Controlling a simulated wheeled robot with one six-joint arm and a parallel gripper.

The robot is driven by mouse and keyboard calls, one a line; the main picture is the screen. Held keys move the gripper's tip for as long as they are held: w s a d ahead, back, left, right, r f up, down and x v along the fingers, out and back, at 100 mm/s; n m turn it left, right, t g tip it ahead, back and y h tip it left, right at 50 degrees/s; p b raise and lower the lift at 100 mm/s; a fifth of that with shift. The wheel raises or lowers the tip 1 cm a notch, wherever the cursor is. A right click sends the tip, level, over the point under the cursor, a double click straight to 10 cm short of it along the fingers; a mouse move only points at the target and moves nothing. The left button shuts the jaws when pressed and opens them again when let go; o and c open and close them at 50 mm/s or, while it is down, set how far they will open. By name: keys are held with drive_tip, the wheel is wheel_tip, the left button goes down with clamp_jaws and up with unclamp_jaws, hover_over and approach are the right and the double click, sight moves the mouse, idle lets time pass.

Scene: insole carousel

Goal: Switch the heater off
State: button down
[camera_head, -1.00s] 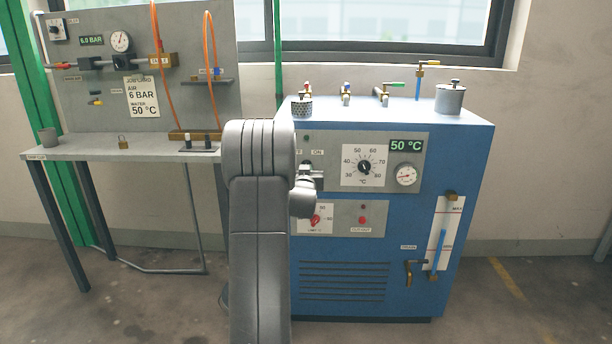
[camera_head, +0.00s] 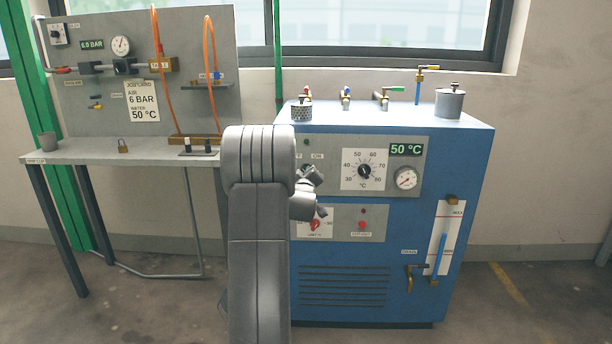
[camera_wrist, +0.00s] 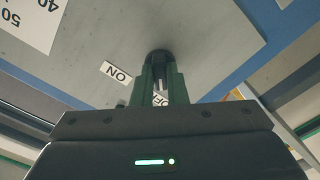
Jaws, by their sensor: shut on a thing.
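The heater is a blue cabinet (camera_head: 450,160) with a grey control panel (camera_head: 335,147). Its display (camera_head: 405,149) reads 50 °C. My gripper (camera_head: 316,174) is at the panel's left part, just below the ON label (camera_head: 317,156). In the wrist view my gripper (camera_wrist: 160,82) is shut on a dark round switch knob (camera_wrist: 158,56) on the panel. The ON label (camera_wrist: 117,73) lies beside the fingers, and part of another label (camera_wrist: 160,98), apparently OFF, shows between them. My arm and fingers hide most of the switch, so its position is unclear. A small lamp (camera_head: 306,141) above looks dark.
A temperature dial (camera_head: 364,170) and a round gauge (camera_head: 406,178) are right of my gripper. A lower panel has a red knob (camera_head: 315,223) and a red button (camera_head: 362,225). Several valves and a metal pot (camera_head: 449,102) stand on top. A grey bench (camera_head: 90,150) is at left.

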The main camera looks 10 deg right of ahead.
idle(0.4)
drive_tip(key=c, duration=1.4)
unclamp_jaws()
drive_tip(key=shift+c, duration=0.2)
drive_tip(key=p+v, duration=0.1)
drive_tip(key=v, duration=1.2)
drive_tip(key=shift+s+a, duration=0.15)
drive_tip(key=shift+s, duration=0.2)
drive_tip(key=shift+w, duration=0.1)
drive_tip(key=b+x, duration=0.1)
drive_tip(key=x, duration=1.2)
drive_tip(key=shift+w, duration=0.3)
